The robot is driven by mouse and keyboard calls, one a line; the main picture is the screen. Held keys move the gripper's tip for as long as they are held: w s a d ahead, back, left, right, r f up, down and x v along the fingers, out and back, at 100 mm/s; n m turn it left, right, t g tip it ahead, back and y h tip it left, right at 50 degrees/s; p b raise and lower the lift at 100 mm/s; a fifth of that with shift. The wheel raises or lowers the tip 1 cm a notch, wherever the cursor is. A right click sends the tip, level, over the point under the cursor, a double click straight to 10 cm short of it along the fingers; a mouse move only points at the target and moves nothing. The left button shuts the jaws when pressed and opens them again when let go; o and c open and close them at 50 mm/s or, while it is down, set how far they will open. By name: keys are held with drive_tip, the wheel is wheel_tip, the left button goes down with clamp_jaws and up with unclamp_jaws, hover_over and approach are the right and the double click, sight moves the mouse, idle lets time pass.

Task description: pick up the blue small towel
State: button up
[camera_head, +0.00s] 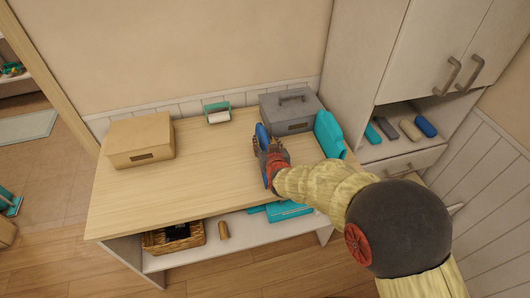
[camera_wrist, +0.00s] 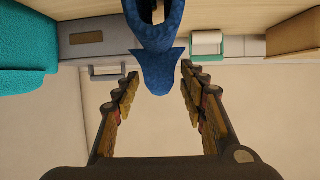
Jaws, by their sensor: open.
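A blue cloth-like item (camera_head: 262,136), apparently the small towel, stands above the desk at the far side of my gripper (camera_head: 267,158). In the wrist view the same blue item (camera_wrist: 158,65) reaches down from the top edge, its pointed end between my gripper's fingers (camera_wrist: 160,85). The fingers are open, with a gap on each side of it. The rest of it is cut off by the frame, so I cannot tell whether it touches the desktop. A rolled blue item (camera_head: 426,126) also lies on the cabinet shelf at right.
A grey lidded box (camera_head: 287,112), a teal item (camera_head: 328,134) and a paper-roll holder (camera_head: 217,112) stand at the desk's back. A tan box (camera_head: 141,139) is at left. The desktop (camera_head: 190,175) between is clear. A wicker basket (camera_head: 174,238) sits below.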

drive_tip(key=shift+x, duration=1.25)
drive_tip(key=shift+f, duration=0.1)
drive_tip(key=shift+c, duration=1.4)
drive_tip(key=c, duration=0.7)
clamp_jaws()
